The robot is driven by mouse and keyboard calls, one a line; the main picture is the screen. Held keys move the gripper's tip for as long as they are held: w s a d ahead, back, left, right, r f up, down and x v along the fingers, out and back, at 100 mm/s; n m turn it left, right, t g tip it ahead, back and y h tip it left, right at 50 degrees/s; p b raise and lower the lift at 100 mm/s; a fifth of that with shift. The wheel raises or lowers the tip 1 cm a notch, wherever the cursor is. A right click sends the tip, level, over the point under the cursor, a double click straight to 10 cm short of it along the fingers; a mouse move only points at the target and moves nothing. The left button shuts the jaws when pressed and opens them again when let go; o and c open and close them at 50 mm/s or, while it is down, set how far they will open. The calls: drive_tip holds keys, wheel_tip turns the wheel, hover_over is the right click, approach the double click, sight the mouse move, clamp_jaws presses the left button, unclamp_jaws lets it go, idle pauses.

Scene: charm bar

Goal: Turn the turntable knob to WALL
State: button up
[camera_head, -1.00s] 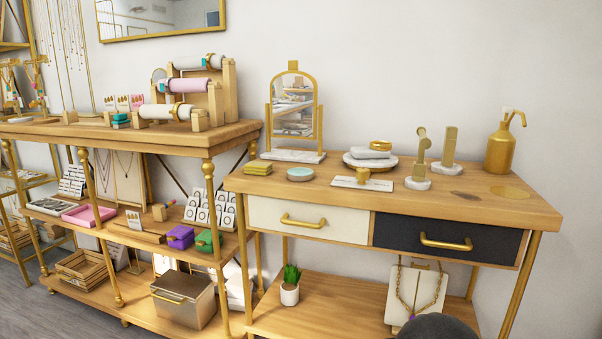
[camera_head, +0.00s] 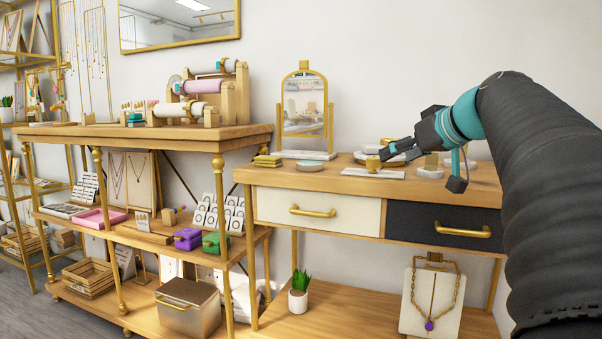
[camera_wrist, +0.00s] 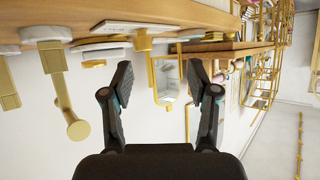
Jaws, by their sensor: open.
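The gold knob (camera_head: 373,164) stands on a white plate (camera_head: 354,172) on the right-hand wooden table, in front of the stacked turntable discs (camera_head: 368,157), partly hidden by my gripper. I cannot read the plate's markings or the knob's setting. My gripper (camera_head: 391,152) reaches in from the right above the tabletop, open and empty, close to the knob in the picture. In the upside-down wrist view the fingers (camera_wrist: 165,84) are spread. There the knob (camera_wrist: 143,40) hangs beyond and between the fingertips, apart from them, next to its plate (camera_wrist: 106,27).
A framed mirror (camera_head: 305,112) stands left of the knob, with a pale blue dish (camera_head: 310,165) before it. Gold stands on white bases (camera_wrist: 66,100) are close beside one finger in the wrist view. Drawers with gold handles (camera_head: 312,211) lie below the tabletop.

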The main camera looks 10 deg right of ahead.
sight(374, 158)
drive_tip(key=shift+n+t, duration=0.3)
drive_tip(key=shift+t, duration=0.2)
drive_tip(key=w+f, duration=0.1)
drive_tip(key=w, duration=0.3)
drive_tip(key=w+f, duration=0.1)
drive_tip(key=w, duration=0.3)
drive_tip(key=w+f, duration=0.1)
drive_tip(key=w, duration=0.4)
drive_tip(key=shift+w+d+f+b, duration=0.1)
drive_tip(key=shift+d+f+b, duration=0.1)
drive_tip(key=shift+d+b, duration=0.15)
clamp_jaws()
